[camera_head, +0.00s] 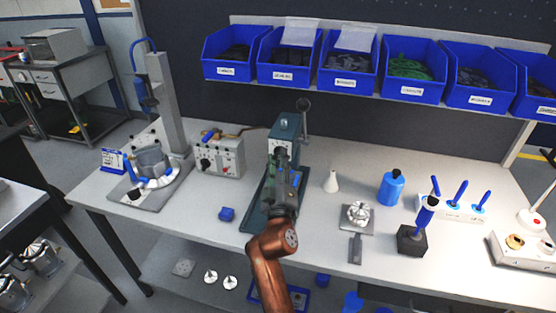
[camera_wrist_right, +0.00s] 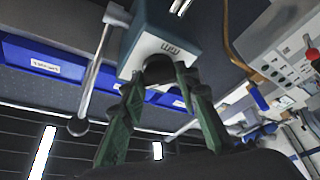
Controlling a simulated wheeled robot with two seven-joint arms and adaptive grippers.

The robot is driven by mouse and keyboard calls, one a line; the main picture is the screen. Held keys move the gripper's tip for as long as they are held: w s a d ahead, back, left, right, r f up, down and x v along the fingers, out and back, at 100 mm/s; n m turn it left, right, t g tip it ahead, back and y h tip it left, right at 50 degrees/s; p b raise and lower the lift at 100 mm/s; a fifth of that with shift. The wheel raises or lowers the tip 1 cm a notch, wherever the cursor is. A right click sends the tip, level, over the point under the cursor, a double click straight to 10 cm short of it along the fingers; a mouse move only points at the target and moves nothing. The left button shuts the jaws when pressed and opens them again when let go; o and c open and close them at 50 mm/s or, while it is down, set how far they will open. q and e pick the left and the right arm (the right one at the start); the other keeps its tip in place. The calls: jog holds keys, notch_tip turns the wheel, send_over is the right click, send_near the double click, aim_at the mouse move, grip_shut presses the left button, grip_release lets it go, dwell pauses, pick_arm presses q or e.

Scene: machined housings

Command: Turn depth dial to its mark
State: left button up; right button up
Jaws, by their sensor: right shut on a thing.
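The depth dial (camera_wrist_right: 158,66) is a dark round knob on the white front face of a teal machine (camera_wrist_right: 160,30). In the head view this teal machine (camera_head: 286,127) stands mid-table with a grey lever, and my gripper hides the dial. My right gripper (camera_head: 283,160) is at the machine's front. In the right wrist view its green fingers (camera_wrist_right: 160,80) stand on both sides of the dial, shut on it. Marks on the white face are too small and tilted to read, and I cannot tell the dial's angle. My left gripper is not in view.
A white cone (camera_head: 331,181) and a blue bottle (camera_head: 391,188) stand to the right. Blue bins (camera_head: 346,82) line the shelf above. The machine's lever (camera_wrist_right: 97,70) rises close beside my gripper.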

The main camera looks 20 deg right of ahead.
jog(key=o, duration=1.1)
jog(key=shift+o, duration=0.2)
notch_tip(320, 180, up, 10)
